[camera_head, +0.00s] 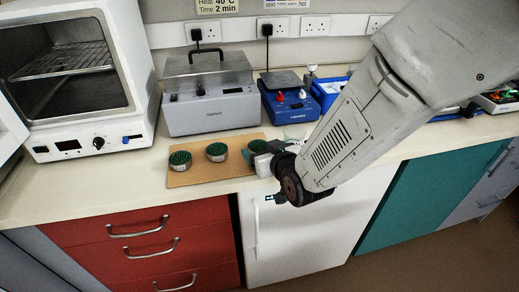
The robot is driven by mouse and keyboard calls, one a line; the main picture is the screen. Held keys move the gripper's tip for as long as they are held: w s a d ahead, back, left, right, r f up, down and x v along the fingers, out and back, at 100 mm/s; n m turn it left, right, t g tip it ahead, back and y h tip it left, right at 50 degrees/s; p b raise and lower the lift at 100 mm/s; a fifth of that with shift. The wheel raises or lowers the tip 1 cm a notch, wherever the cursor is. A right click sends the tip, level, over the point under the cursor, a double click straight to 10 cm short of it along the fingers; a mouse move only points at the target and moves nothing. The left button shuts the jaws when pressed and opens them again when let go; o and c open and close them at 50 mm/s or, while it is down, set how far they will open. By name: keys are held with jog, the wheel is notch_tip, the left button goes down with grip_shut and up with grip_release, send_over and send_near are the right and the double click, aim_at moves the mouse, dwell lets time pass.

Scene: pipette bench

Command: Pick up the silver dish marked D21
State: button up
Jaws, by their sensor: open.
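Three round silver dishes with dark green contents stand in a row on a brown board: a left dish (180,163), a middle dish (217,154) and a right dish (256,146). Their labels are too small to read, so I cannot tell which is marked D21. My gripper (262,160) is open at the right end of the board, close to the right dish, and hides part of it. I cannot tell whether it touches the dish.
The brown board (208,176) lies on the pale bench (90,187). A white oven (75,75) with an open door stands left. A grey lidded bath (209,100) and a blue hotplate (287,103) stand behind the dishes. Bench space left of the board is free.

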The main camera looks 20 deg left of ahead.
aim_at(255, 143)
jog(key=x, duration=0.4)
jog(key=shift+f, duration=0.2)
jog(key=shift+d, duration=0.1)
jog(key=c, duration=1.1)
jog(key=shift+o, duration=0.2)
jog(key=shift+r, duration=0.1)
